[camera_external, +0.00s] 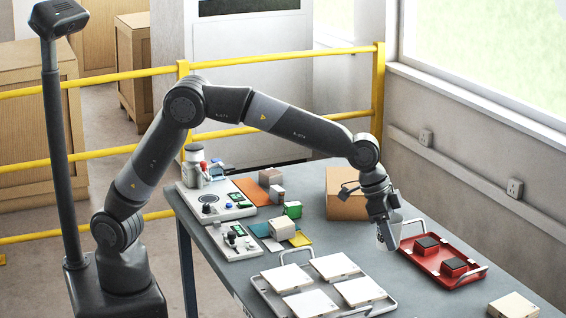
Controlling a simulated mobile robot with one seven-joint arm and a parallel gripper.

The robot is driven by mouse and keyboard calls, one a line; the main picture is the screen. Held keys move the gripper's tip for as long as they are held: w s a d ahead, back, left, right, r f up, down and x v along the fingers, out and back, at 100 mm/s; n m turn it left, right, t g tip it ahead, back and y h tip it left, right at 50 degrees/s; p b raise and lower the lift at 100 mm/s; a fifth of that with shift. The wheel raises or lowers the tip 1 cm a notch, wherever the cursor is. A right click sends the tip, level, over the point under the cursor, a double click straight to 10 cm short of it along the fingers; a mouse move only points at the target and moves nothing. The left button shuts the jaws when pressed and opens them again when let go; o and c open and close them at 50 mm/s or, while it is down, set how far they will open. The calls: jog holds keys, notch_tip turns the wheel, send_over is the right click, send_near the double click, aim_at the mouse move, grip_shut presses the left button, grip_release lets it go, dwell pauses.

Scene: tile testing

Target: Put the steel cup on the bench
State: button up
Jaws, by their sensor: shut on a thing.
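My gripper (383,217) points down over the right part of the bench, just left of the red tray. It is shut on the steel cup (386,240), a small pale grey shape at the fingertips. The gripper partly covers the cup. I cannot tell whether the cup's base touches the bench. The bench (225,268) is a grey-blue table with a bare surface around and below the cup.
A red tray (412,253) with two dark blocks stands right of the cup. A metal tray (273,303) with several white tiles is in front. A cardboard box (345,206) stands behind. Test devices (213,203) and coloured samples fill the left side.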

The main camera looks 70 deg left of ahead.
aim_at(385, 248)
jog(key=shift+m, duration=0.3)
jog(key=f, duration=0.1)
jog(key=s+d+f, duration=0.1)
jog(key=f, duration=0.3)
jog(key=shift+s+d, duration=0.4)
jog(key=w+a+f, duration=0.2)
jog(key=w, duration=0.1)
jog(key=w+a+f, duration=0.1)
jog(key=w+f, duration=0.1)
jog(key=w, duration=0.1)
jog(key=w+a+f, duration=0.2)
jog(key=w+f, duration=0.1)
jog(key=shift+w+a, duration=0.35)
jog(key=shift+w+f, duration=0.1)
jog(key=shift+f, duration=1.9)
jog(key=shift+f, duration=0.15)
jog(key=o, duration=1)
jog(key=shift+o, duration=0.2)
